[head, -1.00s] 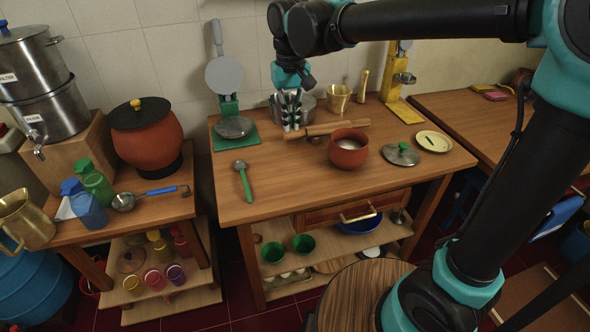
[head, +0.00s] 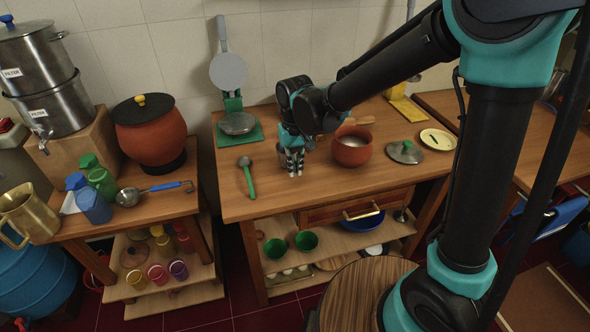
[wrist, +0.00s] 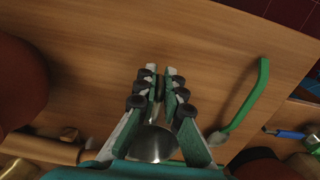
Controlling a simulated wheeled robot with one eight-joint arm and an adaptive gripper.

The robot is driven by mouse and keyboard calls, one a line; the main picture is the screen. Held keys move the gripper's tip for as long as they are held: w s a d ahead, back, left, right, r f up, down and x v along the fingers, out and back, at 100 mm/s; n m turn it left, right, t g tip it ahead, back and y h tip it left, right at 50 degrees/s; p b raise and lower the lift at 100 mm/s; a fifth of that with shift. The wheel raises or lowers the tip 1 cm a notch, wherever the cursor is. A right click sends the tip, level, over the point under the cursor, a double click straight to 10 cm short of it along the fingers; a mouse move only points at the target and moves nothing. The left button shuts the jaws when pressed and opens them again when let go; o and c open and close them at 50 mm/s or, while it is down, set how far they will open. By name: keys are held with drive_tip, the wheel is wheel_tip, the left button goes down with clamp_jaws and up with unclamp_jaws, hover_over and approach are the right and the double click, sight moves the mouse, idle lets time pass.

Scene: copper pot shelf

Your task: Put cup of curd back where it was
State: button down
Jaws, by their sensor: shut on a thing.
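My gripper (head: 291,165) is over the front middle of the wooden table (head: 240,200), pointing down, left of the clay pot. In the wrist view, its fingers (wrist: 160,85) are shut on a small shiny steel cup (wrist: 152,143), which sits deep between them. The fingers hide much of the cup in the head view. I cannot see curd inside it or tell whether its base touches the table.
A clay pot (head: 351,147) with white contents stands right of my gripper. A green-handled spoon (head: 246,176) lies to the left. A steel lid (head: 405,152) and a cream plate (head: 438,140) lie on the right. A rolling pin (wrist: 45,148) lies behind. The front tabletop is clear.

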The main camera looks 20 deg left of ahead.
drive_tip(key=shift+f, duration=0.45)
drive_tip(key=c, duration=1.6)
unclamp_jaws()
drive_tip(key=shift+f, duration=0.1)
drive_tip(key=shift+c, duration=0.2)
wheel_tip(320, 180, up, 12)
drive_tip(key=shift+r, duration=0.15)
